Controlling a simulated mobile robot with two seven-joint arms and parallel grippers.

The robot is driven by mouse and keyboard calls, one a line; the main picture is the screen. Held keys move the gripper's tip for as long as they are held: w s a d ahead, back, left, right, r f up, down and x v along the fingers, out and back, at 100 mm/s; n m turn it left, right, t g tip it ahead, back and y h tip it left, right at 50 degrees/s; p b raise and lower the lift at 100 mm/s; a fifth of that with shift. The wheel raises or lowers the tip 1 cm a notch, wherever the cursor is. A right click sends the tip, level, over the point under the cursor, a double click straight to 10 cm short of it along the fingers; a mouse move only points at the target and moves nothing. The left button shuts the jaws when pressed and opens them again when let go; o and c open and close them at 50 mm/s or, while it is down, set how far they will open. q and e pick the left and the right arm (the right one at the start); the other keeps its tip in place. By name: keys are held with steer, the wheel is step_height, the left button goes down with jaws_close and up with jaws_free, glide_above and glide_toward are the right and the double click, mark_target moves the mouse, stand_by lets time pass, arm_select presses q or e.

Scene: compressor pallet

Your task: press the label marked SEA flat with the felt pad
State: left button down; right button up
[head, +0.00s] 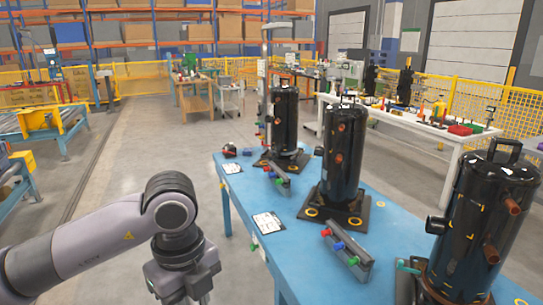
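A white label card (269,222) with dark print lies on the blue table, and a second one (232,168) lies farther back. The print is too small to read, so I cannot tell which is marked SEA. I cannot make out a felt pad. My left gripper (190,296) is at the bottom edge, left of and in front of the table. Its fingertips are cut off by the frame, so its opening cannot be told. My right gripper cannot be made out.
Black compressors stand along the blue table (385,240): one near right (480,225), one in the middle (342,155), one behind (285,120). Grey blocks with coloured knobs lie near (348,252) and farther back (278,180). Floor left of the table is clear.

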arm_select(q)
steer(key=m, duration=0.2)
steer(key=a+m, duration=0.1)
steer(key=m, duration=0.4)
steer(key=shift+w+a+f, duration=0.1)
steer(key=shift+a+f, duration=0.05)
steer(key=shift+a, duration=0.2)
steer(key=a+f+n, duration=0.2)
steer(key=a+n, duration=0.1)
steer(key=n, duration=1.3)
steer(key=a+f+n, duration=0.3)
steer(key=a+n, duration=0.1)
steer(key=n, duration=1.3)
steer(key=shift+a, duration=0.25)
